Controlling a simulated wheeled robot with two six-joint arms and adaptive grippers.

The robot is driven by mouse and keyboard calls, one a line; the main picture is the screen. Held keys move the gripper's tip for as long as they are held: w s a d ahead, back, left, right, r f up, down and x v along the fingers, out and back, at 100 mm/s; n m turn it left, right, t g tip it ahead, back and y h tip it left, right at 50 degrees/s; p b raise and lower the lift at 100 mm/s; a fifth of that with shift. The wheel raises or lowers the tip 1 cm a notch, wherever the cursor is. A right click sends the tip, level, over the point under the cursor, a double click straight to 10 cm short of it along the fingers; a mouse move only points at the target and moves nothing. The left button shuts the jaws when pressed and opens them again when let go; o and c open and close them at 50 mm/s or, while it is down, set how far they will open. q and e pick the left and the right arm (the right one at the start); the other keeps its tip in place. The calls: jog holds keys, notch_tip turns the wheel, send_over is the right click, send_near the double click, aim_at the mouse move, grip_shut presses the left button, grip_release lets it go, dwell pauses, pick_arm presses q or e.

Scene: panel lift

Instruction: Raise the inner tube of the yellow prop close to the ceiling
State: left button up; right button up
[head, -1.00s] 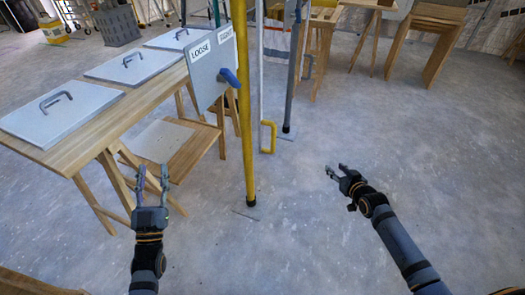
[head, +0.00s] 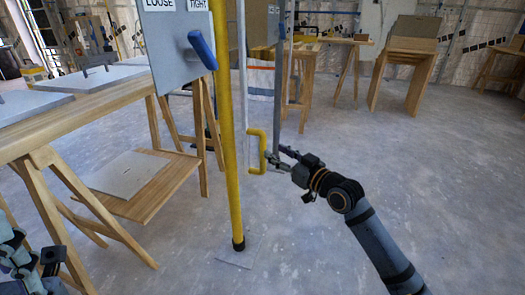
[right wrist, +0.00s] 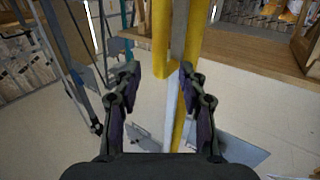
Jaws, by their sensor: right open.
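The yellow prop (head: 229,150) stands upright on a small floor plate, left of centre in the head view. A grey board with LOOSE and TIGHT labels is at its upper part, and a blue lever (head: 203,50) there slants down to the right below TIGHT. A thin white tube (head: 243,90) runs beside the prop and bears a yellow handle (head: 262,150). My right gripper (head: 274,158) is open, its fingertips at the handle; I cannot tell if they touch. In the right wrist view yellow and white bars show between its fingers (right wrist: 158,78). My left arm is partly cut off at lower left.
A wooden trestle table (head: 90,107) with grey panels stands at left, with a low wooden shelf (head: 150,200) below it. A grey post (head: 280,90) stands behind the handle. More wooden trestles (head: 405,65) are at the back. The floor at right is clear.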

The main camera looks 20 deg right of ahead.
aim_at(265, 146)
jog(key=b+x, duration=0.2)
jog(key=x, duration=0.4)
jog(key=shift+w+f, duration=0.15)
jog(key=shift+w+a, duration=0.2)
jog(key=shift+w, duration=0.25)
jog(key=shift+c, duration=0.4)
grip_shut()
